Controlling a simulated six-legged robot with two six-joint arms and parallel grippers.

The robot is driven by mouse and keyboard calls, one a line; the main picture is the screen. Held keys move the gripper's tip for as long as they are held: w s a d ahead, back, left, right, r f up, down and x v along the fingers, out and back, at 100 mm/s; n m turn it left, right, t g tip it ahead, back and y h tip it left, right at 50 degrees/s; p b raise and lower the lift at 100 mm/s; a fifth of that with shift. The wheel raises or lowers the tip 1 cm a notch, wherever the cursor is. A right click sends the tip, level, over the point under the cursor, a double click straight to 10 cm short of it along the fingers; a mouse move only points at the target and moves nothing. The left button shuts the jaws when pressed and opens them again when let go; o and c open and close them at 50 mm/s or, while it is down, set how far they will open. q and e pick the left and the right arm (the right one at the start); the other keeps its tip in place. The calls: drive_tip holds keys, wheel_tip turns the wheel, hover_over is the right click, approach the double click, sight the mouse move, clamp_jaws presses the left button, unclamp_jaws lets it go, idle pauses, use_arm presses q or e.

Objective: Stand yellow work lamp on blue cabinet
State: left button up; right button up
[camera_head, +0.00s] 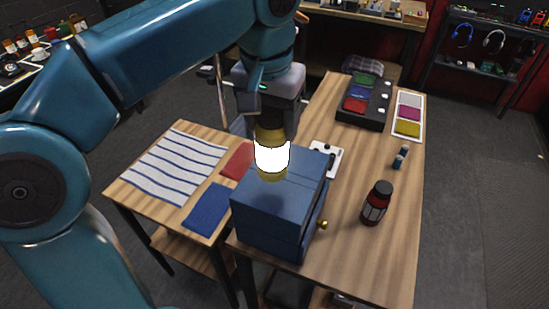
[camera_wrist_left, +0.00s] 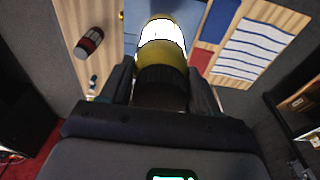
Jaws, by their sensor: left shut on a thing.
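The yellow work lamp (camera_head: 272,157) is upright, with a glowing white band around its middle. Its yellow lower end is over the top of the blue cabinet (camera_head: 266,219), near the back left part; I cannot tell whether it touches. My left gripper (camera_head: 272,122) is above the cabinet, shut on the lamp's dark upper part. The left wrist view shows the lamp (camera_wrist_left: 162,42) between the fingers of the left gripper (camera_wrist_left: 162,88), with some of the blue cabinet top behind it. My right gripper is not in view.
A black panel with coloured pads (camera_head: 362,100) is farther back. Striped cloth (camera_head: 172,166) lies on a left table.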

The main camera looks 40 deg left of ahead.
sight(270, 110)
use_arm(q)
drive_tip(key=f, duration=0.3)
drive_tip(key=w+f, duration=0.1)
drive_tip(key=shift+w+a+f, duration=0.1)
drive_tip(key=shift+a+f, duration=0.1)
drive_tip(key=shift+a, duration=0.2)
drive_tip(key=f, duration=0.2)
drive_tip(key=s+f, duration=0.1)
drive_tip(key=shift+d+b, duration=0.3)
drive_tip(key=shift+w+a+f, duration=0.2)
drive_tip(key=shift+w+f, duration=0.05)
drive_tip(key=shift+w, duration=0.25)
drive_tip(key=shift+s+d+f, duration=0.1)
drive_tip(key=shift+s+d, duration=0.1)
drive_tip(key=shift+s, duration=0.15)
drive_tip(key=o, duration=1.4)
drive_tip(key=shift+c, duration=0.2)
drive_tip(key=shift+o, duration=1)
drive_tip(key=shift+w+a, duration=0.1)
drive_tip(key=shift+w+f, duration=0.1)
drive_tip(key=shift+w, duration=0.05)
drive_tip(key=r, duration=0.4)
drive_tip(key=s+r+p, duration=0.1)
drive_tip(key=r, duration=0.7)
drive_tip(key=shift+s+p, duration=0.3)
drive_tip(key=shift+p, duration=0.05)
drive_tip(key=shift+r, duration=0.25)
drive_tip(key=shift+d, duration=0.2)
